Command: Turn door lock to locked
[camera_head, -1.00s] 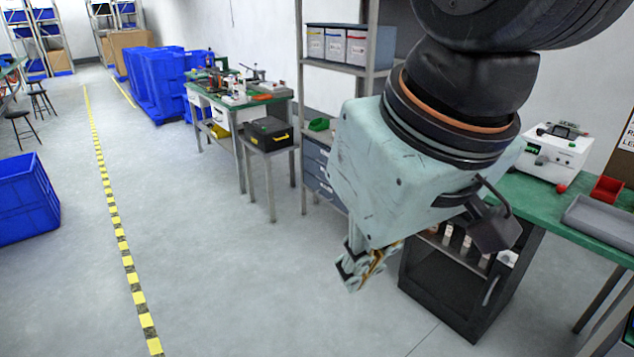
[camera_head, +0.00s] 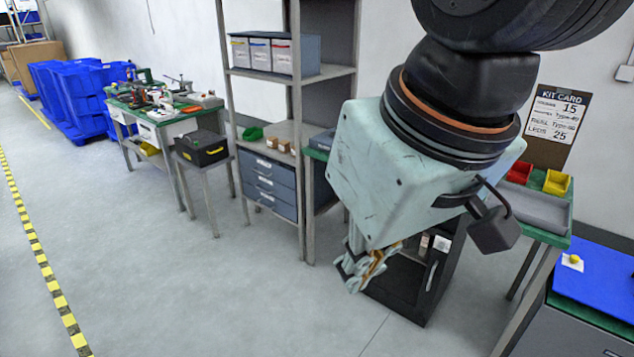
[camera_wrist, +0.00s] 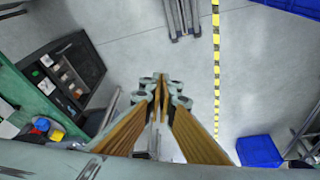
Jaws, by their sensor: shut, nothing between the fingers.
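A black cabinet (camera_head: 408,287) with a dark front and a pale upright handle (camera_head: 431,276) stands on the floor under the green bench, partly hidden by my arm. It also shows at the left of the wrist view (camera_wrist: 88,64), with small pale items inside. I cannot make out a door lock on it, nor how a lock is turned. My gripper (camera_head: 357,283) points down in front of and to the left of the cabinet, apart from it. In the wrist view my gripper (camera_wrist: 161,84) has its fingers together and empty, over bare floor.
The green bench (camera_head: 557,238) carries red and yellow bins (camera_head: 557,182) and a grey tray. A blue-topped unit (camera_head: 600,282) stands at the right. A metal shelf (camera_head: 325,75) and a stool with a black toolbox (camera_head: 202,147) stand behind. Floor to the left is clear.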

